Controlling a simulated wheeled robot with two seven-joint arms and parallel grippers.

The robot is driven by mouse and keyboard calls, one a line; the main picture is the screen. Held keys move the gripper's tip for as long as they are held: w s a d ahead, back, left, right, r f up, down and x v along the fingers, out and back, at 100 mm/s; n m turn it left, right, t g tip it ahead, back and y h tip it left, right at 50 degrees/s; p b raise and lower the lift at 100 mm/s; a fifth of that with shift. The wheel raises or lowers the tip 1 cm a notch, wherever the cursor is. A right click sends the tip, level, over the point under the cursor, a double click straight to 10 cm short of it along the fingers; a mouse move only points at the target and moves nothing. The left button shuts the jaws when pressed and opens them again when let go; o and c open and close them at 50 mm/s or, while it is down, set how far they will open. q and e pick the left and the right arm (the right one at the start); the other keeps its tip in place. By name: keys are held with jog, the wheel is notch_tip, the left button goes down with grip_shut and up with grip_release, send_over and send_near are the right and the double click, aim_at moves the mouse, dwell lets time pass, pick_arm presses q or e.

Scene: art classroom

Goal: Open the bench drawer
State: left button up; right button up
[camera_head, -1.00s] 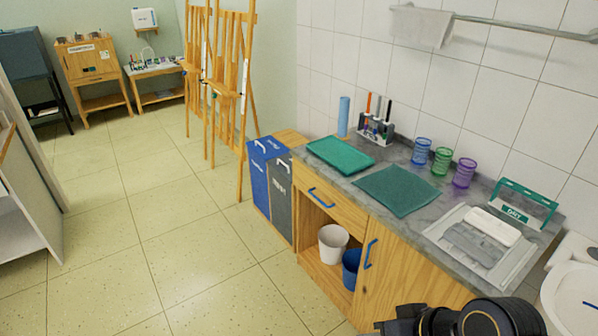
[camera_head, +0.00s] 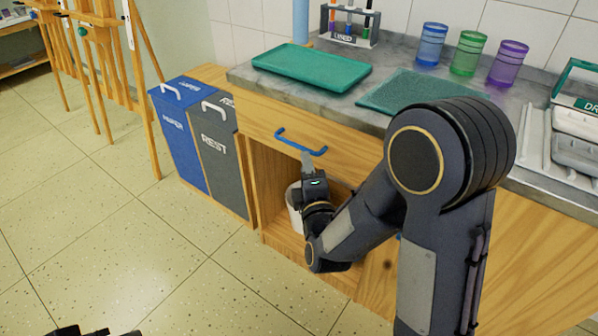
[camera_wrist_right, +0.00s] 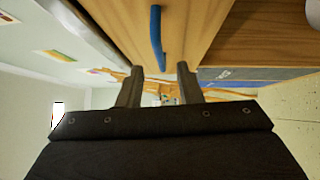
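The bench drawer (camera_head: 262,114) is a wooden front under the grey worktop, and it looks shut. Its blue bar handle (camera_head: 300,142) runs across the front; the handle also shows in the right wrist view (camera_wrist_right: 157,38). My right gripper (camera_head: 307,158) is just below and in front of the handle. In the wrist view its two fingers stand apart with nothing between them, and the handle lies beyond their tips, roughly in line with the gap. Only a dark bit of my left gripper (camera_head: 92,331) shows at the bottom edge; its fingers cannot be made out.
Below the drawer is an open compartment with a white bin (camera_head: 293,205), partly behind my right arm. Blue and grey waste bins (camera_head: 222,160) stand left of the bench. A green tray (camera_head: 312,68) and cups (camera_head: 468,53) are on the worktop. The floor in front is clear.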

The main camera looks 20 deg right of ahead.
aim_at(299, 145)
jog(key=shift+n+t, duration=0.4)
jog(key=shift+n, duration=0.1)
jog(key=w, duration=0.5)
jog(key=w+b, duration=0.1)
jog(key=w, duration=0.1)
jog(key=shift+w+d+r, duration=0.2)
jog(key=shift+w+r, duration=0.05)
jog(key=shift+r, duration=0.05)
jog(key=shift+c, duration=0.2)
grip_shut()
